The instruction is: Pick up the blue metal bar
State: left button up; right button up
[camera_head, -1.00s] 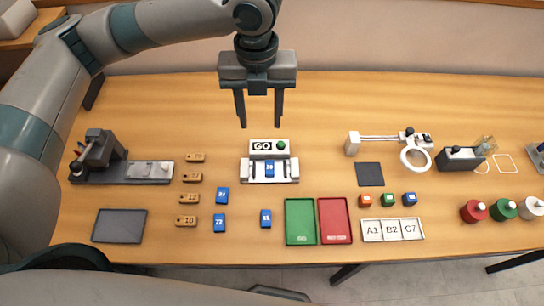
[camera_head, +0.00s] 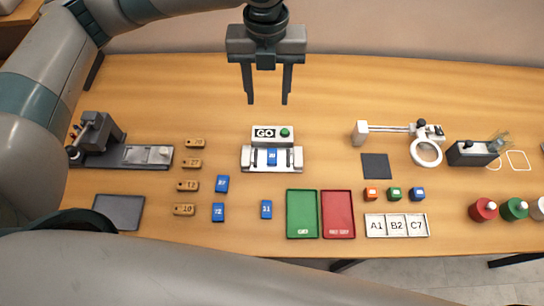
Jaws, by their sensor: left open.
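A blue metal bar (camera_head: 272,157) with a white mark sits in the middle of a white fixture (camera_head: 259,165) below a GO panel (camera_head: 272,135) with a green button. Three more blue bars lie on the table to its lower left: one upper (camera_head: 222,183), one lower (camera_head: 218,212), one nearer the green tray (camera_head: 266,209). My left gripper (camera_head: 267,102) points down with its two fingers apart and empty. It hangs above and behind the GO panel, clear of every bar. My right gripper is out of view.
Green (camera_head: 291,229) and red (camera_head: 338,230) trays lie front centre. Several wooden tags (camera_head: 184,210) lie left, beside a vise-like tool (camera_head: 147,155). A magnifier (camera_head: 426,152), dark pad (camera_head: 375,166), small coloured cubes (camera_head: 394,194) and a labelled holder (camera_head: 397,237) stand right. The back of the table is clear.

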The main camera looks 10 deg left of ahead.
pick_arm(q)
notch_tip(320, 180, down, 8)
jog(key=b, duration=0.7)
jog(key=shift+f+b, duration=0.25)
jog(key=shift+b, duration=0.1)
jog(key=shift+w, duration=0.1)
jog(key=p, duration=0.3)
send_over(269, 156)
notch_tip(269, 156, down, 11)
jog(key=shift+f, duration=0.6)
